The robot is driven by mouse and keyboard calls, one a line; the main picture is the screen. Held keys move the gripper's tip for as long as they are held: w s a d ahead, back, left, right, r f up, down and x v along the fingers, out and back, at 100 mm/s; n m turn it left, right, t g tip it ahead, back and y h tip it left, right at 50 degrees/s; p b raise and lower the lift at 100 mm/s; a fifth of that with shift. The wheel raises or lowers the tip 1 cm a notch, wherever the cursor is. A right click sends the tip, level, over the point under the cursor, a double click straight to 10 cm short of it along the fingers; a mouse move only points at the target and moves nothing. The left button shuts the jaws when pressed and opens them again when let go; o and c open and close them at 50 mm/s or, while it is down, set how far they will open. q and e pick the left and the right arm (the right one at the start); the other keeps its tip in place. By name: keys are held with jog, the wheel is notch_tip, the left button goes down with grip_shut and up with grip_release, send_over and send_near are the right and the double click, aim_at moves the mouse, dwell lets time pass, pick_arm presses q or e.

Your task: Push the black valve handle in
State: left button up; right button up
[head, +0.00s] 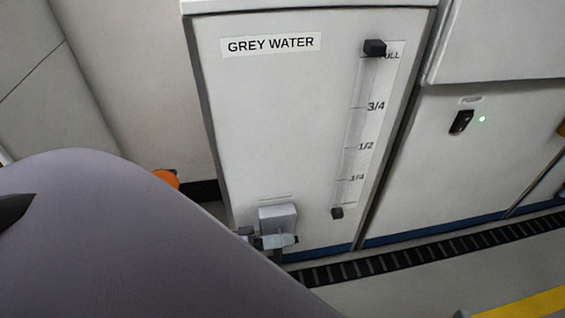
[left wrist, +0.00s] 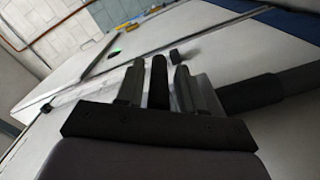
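In the left wrist view, a black bar that looks like the valve handle (left wrist: 159,82) stands between the two fingers of my left gripper (left wrist: 158,72). Narrow gaps seem to show on both sides of it, so the fingers look open around it rather than clamped. In the head view, my left gripper (head: 266,242) is low on the grey water panel, partly hidden behind my large arm link. A grey block (head: 278,218) sits there, and the handle cannot be made out clearly. My right gripper is not in view.
The GREY WATER panel (head: 290,110) carries a level gauge (head: 360,145) with black end fittings. A dark pipe-like part (left wrist: 265,92) lies right of the fingers in the wrist view. An orange round object (head: 167,178) shows behind my arm. A black switch (head: 461,122) is at right.

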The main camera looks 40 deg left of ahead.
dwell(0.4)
pick_arm(q)
jog(key=p+v, duration=0.1)
jog(key=v, duration=0.6)
dwell(0.6)
